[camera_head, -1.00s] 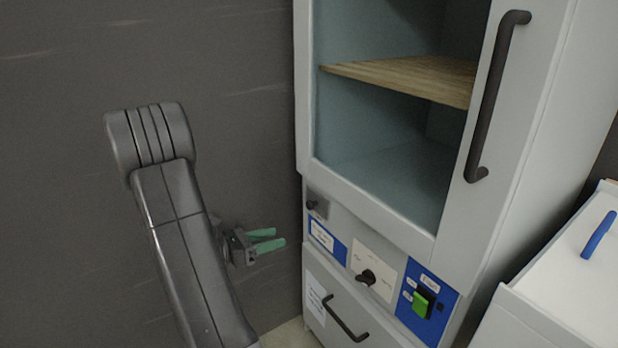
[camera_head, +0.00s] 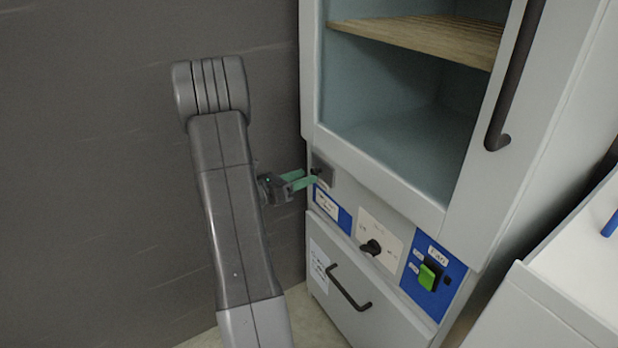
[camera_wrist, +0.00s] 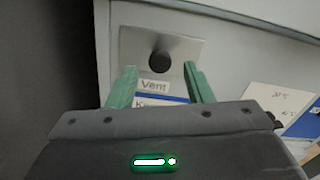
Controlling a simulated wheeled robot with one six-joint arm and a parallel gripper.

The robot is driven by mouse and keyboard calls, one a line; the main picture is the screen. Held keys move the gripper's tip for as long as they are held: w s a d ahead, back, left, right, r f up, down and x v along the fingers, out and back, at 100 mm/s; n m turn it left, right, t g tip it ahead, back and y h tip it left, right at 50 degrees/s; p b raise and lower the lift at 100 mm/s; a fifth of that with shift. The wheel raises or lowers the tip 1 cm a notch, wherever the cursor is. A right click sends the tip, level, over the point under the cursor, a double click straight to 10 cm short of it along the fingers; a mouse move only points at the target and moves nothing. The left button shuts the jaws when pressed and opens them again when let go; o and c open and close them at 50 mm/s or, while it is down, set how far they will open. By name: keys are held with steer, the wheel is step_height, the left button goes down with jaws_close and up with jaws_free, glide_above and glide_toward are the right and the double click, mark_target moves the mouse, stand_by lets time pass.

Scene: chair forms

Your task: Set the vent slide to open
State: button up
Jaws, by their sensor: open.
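The vent slide is a small dark round knob (camera_wrist: 160,63) on a grey metal plate (camera_wrist: 190,45), with a "Vent" label (camera_wrist: 154,87) below it in the wrist view. In the head view the plate (camera_head: 323,170) sits at the upper left of the cabinet's control panel, and the knob is partly covered by my fingertips. My gripper (camera_head: 312,176) has green fingers and is open. In the wrist view its fingertips (camera_wrist: 158,70) stand left and right of the knob, with a gap on both sides. I cannot tell whether they reach its depth.
Right of the slide are a blue label panel (camera_head: 333,209), a black rotary knob (camera_head: 371,247) and a green switch (camera_head: 427,277). A drawer handle (camera_head: 348,289) sticks out below. A dark wall (camera_head: 120,150) stands left of the cabinet.

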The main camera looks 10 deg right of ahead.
mark_target(318, 171)
steer(key=shift+x, duration=1.35)
jaws_close()
